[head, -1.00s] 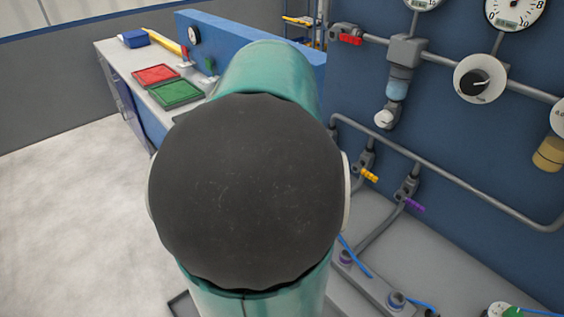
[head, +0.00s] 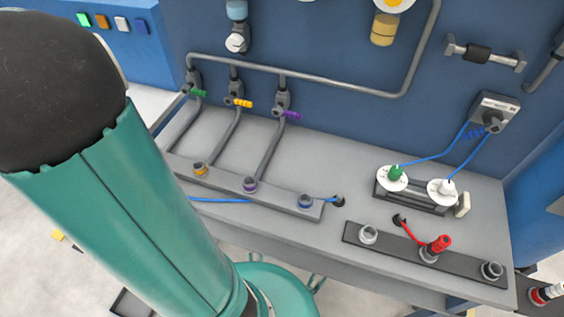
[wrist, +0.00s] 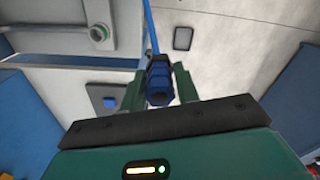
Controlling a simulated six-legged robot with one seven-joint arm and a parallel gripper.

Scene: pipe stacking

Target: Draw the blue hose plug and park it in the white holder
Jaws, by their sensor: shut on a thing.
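My gripper (wrist: 160,88) shows in the wrist view with its green fingers closed around the blue hose plug (wrist: 159,82). The blue hose (wrist: 151,28) runs up from the plug. In the head view the blue hose (head: 225,200) runs from a hole in the bench towards my arm, which hides its other end. My gripper and the plug are not in the head view.
A red plug (head: 436,245) with a red hose stands in the middle of the right strip (head: 400,251), beside an empty grey socket (head: 491,269). Two white round fittings stand on a black block (head: 415,195). Pipes with coloured valve handles line the blue wall.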

